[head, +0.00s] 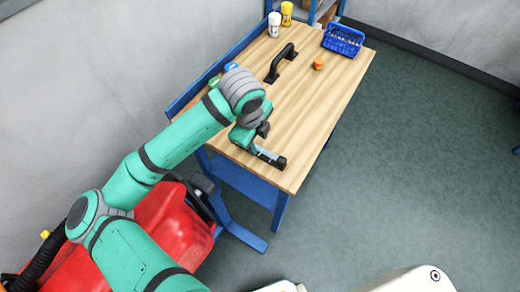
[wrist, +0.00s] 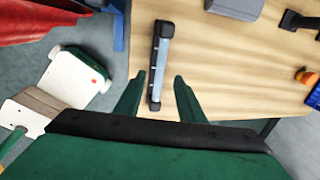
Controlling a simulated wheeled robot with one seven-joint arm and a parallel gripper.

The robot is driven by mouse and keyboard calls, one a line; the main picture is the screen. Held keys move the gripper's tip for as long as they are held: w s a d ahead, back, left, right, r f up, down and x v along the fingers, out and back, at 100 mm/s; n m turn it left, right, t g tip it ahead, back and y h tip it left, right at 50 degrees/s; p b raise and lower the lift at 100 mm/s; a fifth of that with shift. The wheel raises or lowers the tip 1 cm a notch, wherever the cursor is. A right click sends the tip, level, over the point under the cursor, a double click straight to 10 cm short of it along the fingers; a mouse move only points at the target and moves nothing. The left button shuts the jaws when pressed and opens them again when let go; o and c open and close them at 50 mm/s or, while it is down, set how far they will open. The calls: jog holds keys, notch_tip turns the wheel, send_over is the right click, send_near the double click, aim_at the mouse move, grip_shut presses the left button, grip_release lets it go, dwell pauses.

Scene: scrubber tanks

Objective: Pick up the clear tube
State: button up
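The clear tube (head: 268,155) lies near the front edge of the wooden table in the head view, partly hidden by my arm. In the wrist view the tube (wrist: 160,64) has a pale see-through body with black end caps. My gripper (wrist: 159,76) is open, one green finger on each side of the tube's near part in that view. I see space between each finger and the tube. I cannot tell how far above the table the fingertips are. In the head view my gripper is mostly hidden by its own wrist.
The wooden table (head: 310,100) also holds a black handle-like part (head: 281,63), an orange piece (head: 318,64), a blue basket (head: 343,40), and white (head: 274,25) and yellow (head: 287,13) bottles at the back. A red machine (head: 165,215) stands left of the table. Grey floor is open to the right.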

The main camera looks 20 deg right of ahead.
aim_at(261, 149)
jog(key=f, duration=0.2)
jog(key=d+f, duration=0.1)
jog(key=f, duration=0.1)
jog(key=shift+d+f, duration=0.1)
jog(key=shift+w+f, duration=0.15)
jog(key=shift+f, duration=0.2)
grip_shut()
